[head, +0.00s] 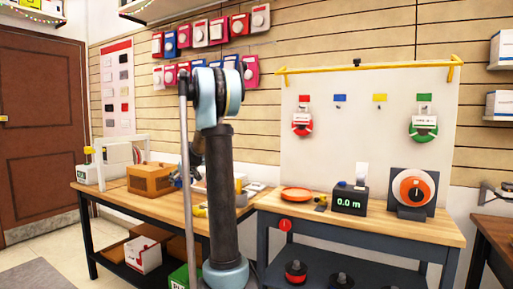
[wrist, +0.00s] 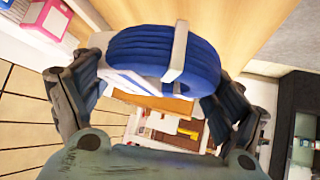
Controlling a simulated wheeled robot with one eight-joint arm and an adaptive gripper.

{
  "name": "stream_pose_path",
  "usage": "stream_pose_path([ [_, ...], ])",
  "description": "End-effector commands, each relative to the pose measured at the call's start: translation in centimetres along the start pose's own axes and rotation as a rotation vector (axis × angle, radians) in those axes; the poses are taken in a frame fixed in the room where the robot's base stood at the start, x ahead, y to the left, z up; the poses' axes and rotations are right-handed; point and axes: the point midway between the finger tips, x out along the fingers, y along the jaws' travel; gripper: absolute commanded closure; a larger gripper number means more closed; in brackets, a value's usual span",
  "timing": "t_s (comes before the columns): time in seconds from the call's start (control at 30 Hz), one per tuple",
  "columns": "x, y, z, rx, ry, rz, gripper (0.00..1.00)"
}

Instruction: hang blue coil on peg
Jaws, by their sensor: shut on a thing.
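The blue coil (wrist: 165,52), bound with a pale strap, fills the upper middle of the wrist view. My gripper (wrist: 155,95) is shut on it, with one dark finger at each side. In the head view my arm hides most of the gripper, and I cannot make out the coil there. The pale peg board (head: 360,150) stands at the right of the head view. It has red, blue, yellow and green labels in a row. A red coil (head: 302,123) hangs under the red label and a green coil (head: 423,128) under the green one. Nothing hangs under the blue label (head: 340,98).
A wooden-topped bench (head: 345,225) below the board holds an orange disc (head: 296,194), a black meter (head: 350,200) reading 0.0 m and a reel stand (head: 411,190). A yellow rail (head: 365,67) tops the board. Another bench (head: 125,197) stands left.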

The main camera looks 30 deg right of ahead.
Motion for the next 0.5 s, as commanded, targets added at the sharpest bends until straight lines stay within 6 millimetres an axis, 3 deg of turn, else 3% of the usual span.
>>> stream_pose_path([
  [0.23, -6.5, 3.0, -6.0, -0.303, 0.208, 0.261, 0.46],
  [0.5, -10.9, 3.3, -9.4, -0.523, 0.372, 0.424, 0.46],
])
